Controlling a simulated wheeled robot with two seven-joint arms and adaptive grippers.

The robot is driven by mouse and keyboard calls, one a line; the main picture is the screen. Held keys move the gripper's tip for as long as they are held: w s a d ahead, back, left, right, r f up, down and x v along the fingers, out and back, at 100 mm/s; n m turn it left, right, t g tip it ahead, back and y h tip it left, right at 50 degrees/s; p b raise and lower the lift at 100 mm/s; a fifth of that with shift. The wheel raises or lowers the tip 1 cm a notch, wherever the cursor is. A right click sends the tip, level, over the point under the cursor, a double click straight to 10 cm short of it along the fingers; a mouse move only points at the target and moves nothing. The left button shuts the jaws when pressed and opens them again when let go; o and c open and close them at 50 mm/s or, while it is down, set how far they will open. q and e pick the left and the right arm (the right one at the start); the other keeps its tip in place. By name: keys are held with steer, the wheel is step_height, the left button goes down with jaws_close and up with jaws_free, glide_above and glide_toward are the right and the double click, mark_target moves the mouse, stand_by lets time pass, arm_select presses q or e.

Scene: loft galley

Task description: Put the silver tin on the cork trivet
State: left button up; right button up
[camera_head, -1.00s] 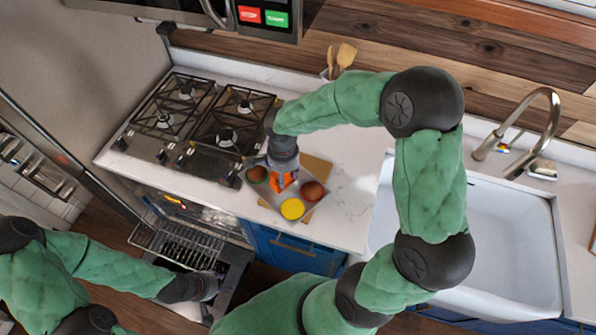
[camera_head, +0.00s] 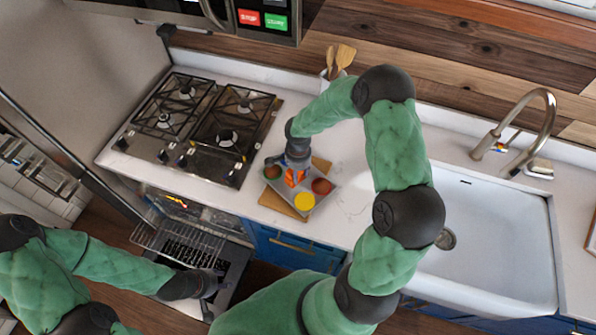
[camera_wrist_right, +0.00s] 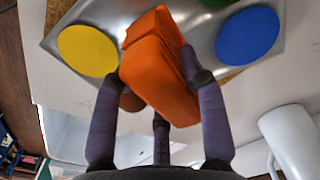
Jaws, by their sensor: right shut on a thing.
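The silver tin (camera_head: 325,196) is a shiny square tray with coloured round cups, one of them yellow, and an orange block-like grip in its middle. It also shows in the right wrist view (camera_wrist_right: 120,15). My right gripper (camera_head: 295,172) is shut on the orange grip, its fingers around it (camera_wrist_right: 160,85). The cork trivet (camera_head: 283,206) is a tan square on the counter under the tin, showing past its front-left and back edges. I cannot tell whether the tin touches it. My left gripper (camera_head: 212,285) is low by the open oven; its fingers are too small to read.
A black gas hob (camera_head: 205,125) lies left of the tin, and a white sink (camera_head: 490,240) with a tap lies to the right. A white mug (camera_wrist_right: 295,145) shows in the right wrist view. An oven rack (camera_head: 180,243) sticks out below the counter.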

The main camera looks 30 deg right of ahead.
steer(key=shift+f+b, duration=0.2)
steer(key=shift+b, duration=0.15)
steer(key=o, duration=1.2)
steer(key=shift+c, duration=0.2)
steer(key=shift+r, duration=0.1)
step_height(320, 180, up, 12)
steer(key=shift+s+r, duration=0.1)
